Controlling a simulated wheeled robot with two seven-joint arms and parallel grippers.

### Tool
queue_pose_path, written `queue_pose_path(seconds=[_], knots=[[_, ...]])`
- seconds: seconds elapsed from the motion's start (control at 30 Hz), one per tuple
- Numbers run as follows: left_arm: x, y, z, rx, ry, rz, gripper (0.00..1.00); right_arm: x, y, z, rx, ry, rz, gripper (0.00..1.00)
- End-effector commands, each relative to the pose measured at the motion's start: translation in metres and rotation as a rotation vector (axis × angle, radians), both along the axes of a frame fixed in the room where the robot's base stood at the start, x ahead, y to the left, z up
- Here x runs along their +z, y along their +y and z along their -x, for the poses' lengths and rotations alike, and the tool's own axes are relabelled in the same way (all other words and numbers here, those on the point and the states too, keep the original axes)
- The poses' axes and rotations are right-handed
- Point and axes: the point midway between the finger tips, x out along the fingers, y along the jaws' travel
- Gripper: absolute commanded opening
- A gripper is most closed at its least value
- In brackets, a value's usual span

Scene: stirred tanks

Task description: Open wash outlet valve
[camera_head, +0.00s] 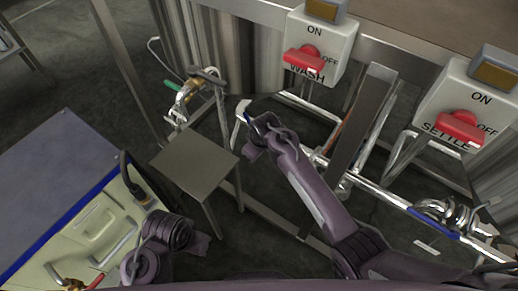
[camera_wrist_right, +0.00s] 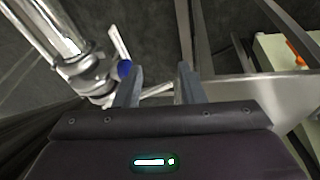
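The wash outlet valve shows in the right wrist view as a silver valve body (camera_wrist_right: 92,75) on a steel pipe, with a pale lever and a blue tip (camera_wrist_right: 124,69). In the head view a bit of blue (camera_head: 247,117) shows beside my right gripper (camera_head: 252,138), which hides most of the valve. In the right wrist view my right gripper (camera_wrist_right: 160,80) has its fingers apart with nothing held between them. Its left finger is close to the blue tip; contact cannot be told. Part of my left arm's end (camera_head: 165,235) shows at lower left, its fingers not clear.
A WASH switch box (camera_head: 320,45) with a red knob and a SETTLE box (camera_head: 465,105) stand above. A small metal stand (camera_head: 193,160) is left of my right gripper. Another blue-handled valve (camera_head: 435,223) is at right. A cream cart (camera_head: 95,235) stands at lower left.

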Motion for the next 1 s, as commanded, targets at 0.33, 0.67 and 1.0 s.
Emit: queue_pose_path(seconds=[0.33,0.67,1.0], knots=[[0.001,0.004,0.002,0.008,0.020,-0.009,0.36,0.000,-0.004,0.008,-0.001,-0.003,0.000,0.36],[0.002,0.003,0.002,0.007,0.019,-0.009,0.36,-0.015,-0.023,0.049,-0.077,0.040,-0.032,0.02],[0.002,0.003,0.002,0.007,0.018,-0.009,0.36,-0.019,-0.100,0.191,-0.347,0.156,-0.070,0.00]])
